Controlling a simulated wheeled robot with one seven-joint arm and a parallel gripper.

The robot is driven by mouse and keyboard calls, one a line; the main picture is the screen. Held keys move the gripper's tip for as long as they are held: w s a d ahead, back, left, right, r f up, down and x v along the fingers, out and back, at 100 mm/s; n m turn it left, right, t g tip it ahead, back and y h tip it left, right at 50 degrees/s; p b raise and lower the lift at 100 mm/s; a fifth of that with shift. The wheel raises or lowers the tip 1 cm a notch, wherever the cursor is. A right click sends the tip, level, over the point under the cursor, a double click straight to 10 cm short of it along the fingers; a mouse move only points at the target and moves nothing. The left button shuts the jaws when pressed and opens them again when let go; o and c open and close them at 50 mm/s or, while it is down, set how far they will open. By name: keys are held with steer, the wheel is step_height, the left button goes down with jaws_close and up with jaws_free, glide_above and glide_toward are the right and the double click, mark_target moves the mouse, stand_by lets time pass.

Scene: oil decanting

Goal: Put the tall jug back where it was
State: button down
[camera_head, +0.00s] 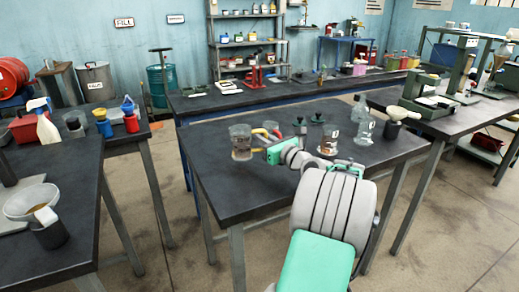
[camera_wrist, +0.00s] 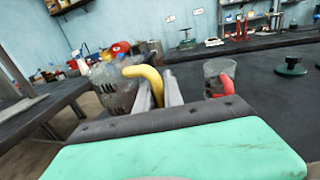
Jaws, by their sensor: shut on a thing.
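A clear jug with a yellow handle (camera_head: 241,144) is at the left part of the middle dark table, with something brownish showing in it. It fills the left of the wrist view (camera_wrist: 110,92), with dark markings on its side. My gripper (camera_head: 267,147) is shut on its yellow handle, which stands between the two fingers in the wrist view (camera_wrist: 158,90). The jug looks upright; I cannot tell whether its base touches the table. A second clear jug with a red handle (camera_wrist: 218,78) stands to the right in the wrist view; its red handle (camera_head: 272,125) shows behind my gripper.
Small dark green objects (camera_head: 300,127) (camera_wrist: 291,67) stand near the jugs. The table's front left is clear. Side tables flank it, with a bowl (camera_head: 30,202) at the left.

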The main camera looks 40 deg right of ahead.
steer(key=shift+w+f+b, duration=0.15)
steer(key=shift+f+b, duration=0.05)
steer(key=shift+f, duration=0.75)
steer(key=shift+w+f+b, duration=0.1)
steer(key=shift+f+b, duration=0.05)
steer(key=shift+f, duration=0.75)
steer(key=shift+f, duration=0.15)
steer(key=c, duration=1.5)
jaws_free()
steer(key=shift+o, duration=0.2)
steer(key=shift+s, duration=0.1)
steer(key=s, duration=0.8)
steer(key=s+a, duration=0.1)
steer(key=s, duration=0.2)
steer(key=shift+s+p, duration=0.4)
